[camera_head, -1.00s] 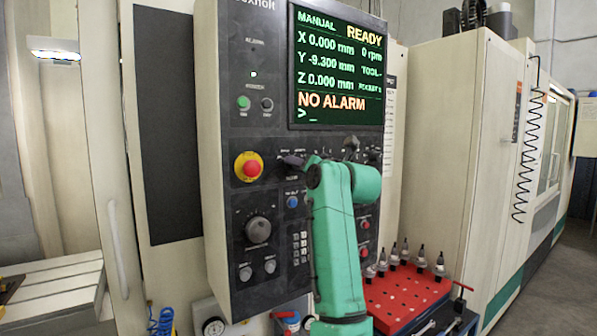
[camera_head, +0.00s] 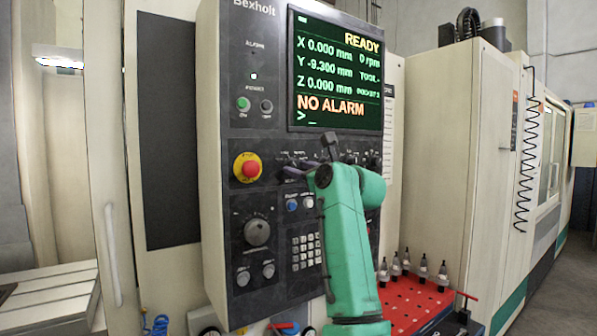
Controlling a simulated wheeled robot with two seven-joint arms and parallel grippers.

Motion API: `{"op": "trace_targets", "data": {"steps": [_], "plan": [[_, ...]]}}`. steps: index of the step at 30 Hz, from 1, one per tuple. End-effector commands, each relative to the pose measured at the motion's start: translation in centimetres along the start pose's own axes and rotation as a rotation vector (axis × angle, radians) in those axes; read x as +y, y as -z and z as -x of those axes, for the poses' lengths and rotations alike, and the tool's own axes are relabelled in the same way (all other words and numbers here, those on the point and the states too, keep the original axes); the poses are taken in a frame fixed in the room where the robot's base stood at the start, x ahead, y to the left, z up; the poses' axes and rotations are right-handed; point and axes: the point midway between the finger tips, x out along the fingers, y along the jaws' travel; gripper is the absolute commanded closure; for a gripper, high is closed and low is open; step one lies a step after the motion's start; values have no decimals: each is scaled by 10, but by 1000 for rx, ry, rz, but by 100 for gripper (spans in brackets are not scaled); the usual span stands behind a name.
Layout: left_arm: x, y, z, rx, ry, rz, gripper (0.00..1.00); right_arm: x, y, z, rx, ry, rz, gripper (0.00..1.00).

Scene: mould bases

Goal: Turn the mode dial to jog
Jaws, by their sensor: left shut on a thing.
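The mode dial is mostly hidden behind my left gripper, in the row of small controls on the dark control panel (camera_head: 225,140). My left gripper (camera_head: 291,171) is a small dark shape against the panel, at the end of my green arm. It is shut on the mode dial; its fingertips are hard to make out. The screen (camera_head: 337,75) shows READY, axis values and NO ALARM, with no readable mode word at its top left. I cannot read the dial's pointer. My right gripper is not in view.
A red emergency button (camera_head: 248,167) is left of the gripper. A large grey knob (camera_head: 257,232), a blue button (camera_head: 292,205) and a keypad (camera_head: 307,250) are below. A red tray (camera_head: 413,302) with several tool holders stands at lower right.

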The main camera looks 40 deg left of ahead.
Motion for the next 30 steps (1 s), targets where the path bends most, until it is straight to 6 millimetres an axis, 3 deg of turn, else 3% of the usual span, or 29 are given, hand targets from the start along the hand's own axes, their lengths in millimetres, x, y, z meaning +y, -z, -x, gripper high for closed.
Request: {"op": "trace_targets", "data": {"steps": [12,29,30], "plan": [[-1,1,0,-12,-16,219,100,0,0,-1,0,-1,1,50],[-1,2,0,-14,-18,253,100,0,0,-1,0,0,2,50],[-1,2,0,-14,-18,253,50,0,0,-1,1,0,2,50]]}}
